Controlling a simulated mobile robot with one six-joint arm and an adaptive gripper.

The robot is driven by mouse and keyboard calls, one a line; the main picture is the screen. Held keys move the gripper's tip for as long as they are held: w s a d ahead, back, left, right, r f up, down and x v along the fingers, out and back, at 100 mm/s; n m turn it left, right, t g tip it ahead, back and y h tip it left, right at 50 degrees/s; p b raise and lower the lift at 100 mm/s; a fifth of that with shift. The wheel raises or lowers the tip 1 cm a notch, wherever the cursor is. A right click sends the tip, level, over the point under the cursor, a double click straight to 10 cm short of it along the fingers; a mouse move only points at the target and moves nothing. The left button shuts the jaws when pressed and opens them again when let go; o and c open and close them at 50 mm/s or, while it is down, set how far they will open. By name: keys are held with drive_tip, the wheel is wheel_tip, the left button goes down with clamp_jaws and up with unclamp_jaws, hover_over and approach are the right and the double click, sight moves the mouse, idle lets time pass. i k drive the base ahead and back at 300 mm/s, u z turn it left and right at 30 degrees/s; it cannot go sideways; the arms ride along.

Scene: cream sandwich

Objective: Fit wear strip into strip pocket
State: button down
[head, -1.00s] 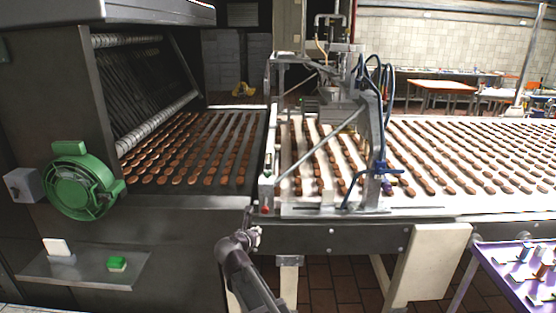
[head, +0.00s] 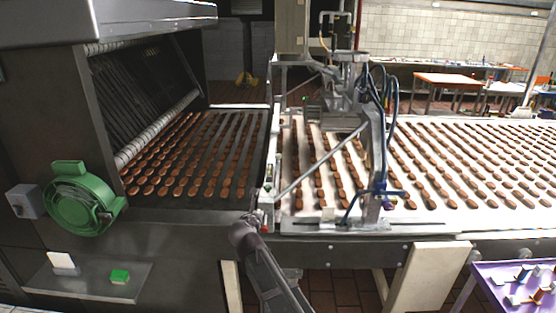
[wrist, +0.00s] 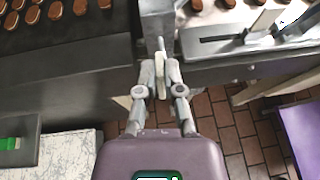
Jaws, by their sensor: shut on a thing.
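In the wrist view, my gripper (wrist: 161,78) is shut on the pale cream wear strip (wrist: 160,66), which stands between its two fingertips. The far end of the strip is close to a grey upright block (wrist: 157,22) at the joint between the two conveyors. I take this block to be where the strip pocket is, but I cannot make out the slot or whether the strip touches it. In the head view, my gripper (head: 250,219) is at the front edge of that joint, mostly hidden by my own arm, and the strip cannot be made out.
Rows of brown biscuits lie on the left dark belt (head: 235,150) and the right white belt (head: 410,160). A purple table (head: 490,300) with small parts stands at lower right.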

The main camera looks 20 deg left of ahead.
sight(277, 168)
drive_tip(key=i, duration=1.25)
